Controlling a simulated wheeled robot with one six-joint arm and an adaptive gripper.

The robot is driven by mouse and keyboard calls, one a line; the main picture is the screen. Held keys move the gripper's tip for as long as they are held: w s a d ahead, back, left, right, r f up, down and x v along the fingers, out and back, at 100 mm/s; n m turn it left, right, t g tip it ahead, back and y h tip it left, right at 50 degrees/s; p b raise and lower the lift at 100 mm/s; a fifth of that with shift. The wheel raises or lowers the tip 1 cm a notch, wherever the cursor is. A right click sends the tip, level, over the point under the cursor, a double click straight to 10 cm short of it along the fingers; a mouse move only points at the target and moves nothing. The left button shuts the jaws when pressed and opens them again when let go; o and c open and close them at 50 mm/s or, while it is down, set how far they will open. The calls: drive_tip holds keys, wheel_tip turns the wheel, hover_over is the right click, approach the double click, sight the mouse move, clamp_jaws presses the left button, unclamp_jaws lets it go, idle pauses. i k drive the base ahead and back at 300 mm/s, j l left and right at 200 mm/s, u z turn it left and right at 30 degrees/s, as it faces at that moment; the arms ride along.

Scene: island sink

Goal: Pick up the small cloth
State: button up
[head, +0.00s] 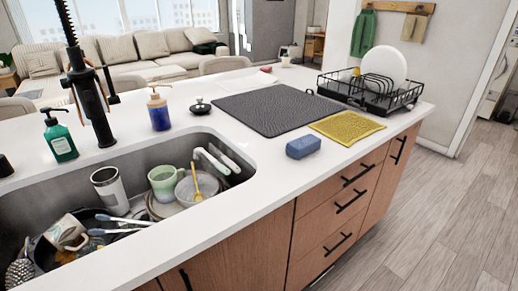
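A small yellow cloth (347,127) lies flat on the white island counter, near its front edge. It is beside the right front corner of the dark drying mat (265,110), and a blue sponge (303,146) sits to its left. My gripper is not in view. Two more cloths, a green one (363,34) and a tan one (413,27), hang from a wooden rail on the far wall.
A black dish rack (372,92) with a white plate stands behind the cloth. At left, the sink (232,177) holds several dishes below a black faucet (88,95). Soap bottles (59,137) (159,111) stand behind it. Open floor (440,220) lies right of the island.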

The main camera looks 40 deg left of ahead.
sight(302, 147)
drive_tip(key=u, duration=2.95)
drive_tip(key=z, duration=1.65)
drive_tip(key=i+l+u, duration=0.4)
drive_tip(key=l, duration=0.4)
drive_tip(key=i+l+u, duration=0.2)
drive_tip(key=i+l, duration=0.15)
drive_tip(key=l, duration=0.1)
